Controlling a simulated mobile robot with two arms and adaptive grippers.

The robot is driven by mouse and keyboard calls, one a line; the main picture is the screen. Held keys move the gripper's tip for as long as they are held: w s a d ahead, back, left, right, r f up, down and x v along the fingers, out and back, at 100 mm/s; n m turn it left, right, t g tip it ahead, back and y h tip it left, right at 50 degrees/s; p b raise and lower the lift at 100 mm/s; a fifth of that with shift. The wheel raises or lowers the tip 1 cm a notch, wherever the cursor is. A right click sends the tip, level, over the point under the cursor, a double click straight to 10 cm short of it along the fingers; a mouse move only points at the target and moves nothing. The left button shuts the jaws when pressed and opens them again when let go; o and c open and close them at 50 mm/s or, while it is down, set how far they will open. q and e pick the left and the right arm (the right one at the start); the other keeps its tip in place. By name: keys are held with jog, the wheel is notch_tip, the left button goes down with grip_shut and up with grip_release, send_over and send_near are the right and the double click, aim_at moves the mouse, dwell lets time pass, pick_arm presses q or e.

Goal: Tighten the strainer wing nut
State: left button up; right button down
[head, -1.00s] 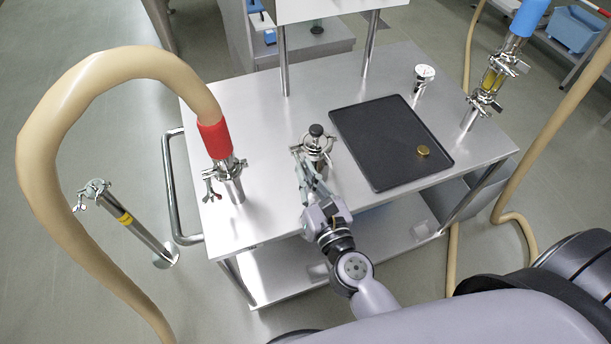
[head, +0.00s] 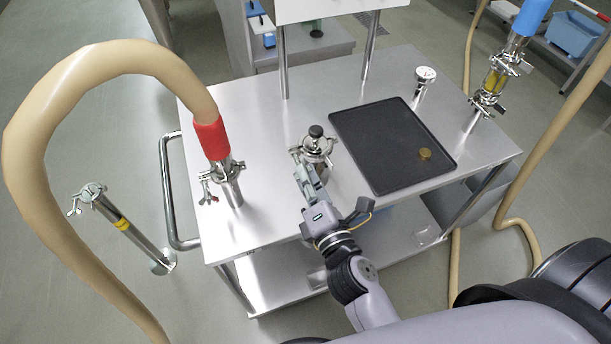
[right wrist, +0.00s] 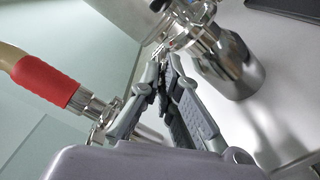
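The strainer (head: 316,147) seems to be the short steel fitting with a black knob and a ring clamp, upright on the cart. It also shows large in the right wrist view (right wrist: 228,65). The clamp's wing nut, at its left front side, is mostly hidden by my fingers. My right gripper (head: 304,168) reaches up to it from the front. Its fingertips (right wrist: 162,66) are close together at the clamp, with only a narrow dark gap between them, and look shut on the wing nut. My left gripper is not in view.
A red-cuffed hose fitting (head: 214,142) stands at left on the steel cart (head: 260,225). A gauge (head: 425,76) and a blue-cuffed sight-glass pipe (head: 492,84) stand further right.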

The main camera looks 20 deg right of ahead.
jog(key=m, duration=0.6)
jog(key=shift+f, duration=0.15)
jog(key=shift+m, duration=0.3)
jog(key=c, duration=1.8)
grip_release()
jog(key=shift+r, duration=0.2)
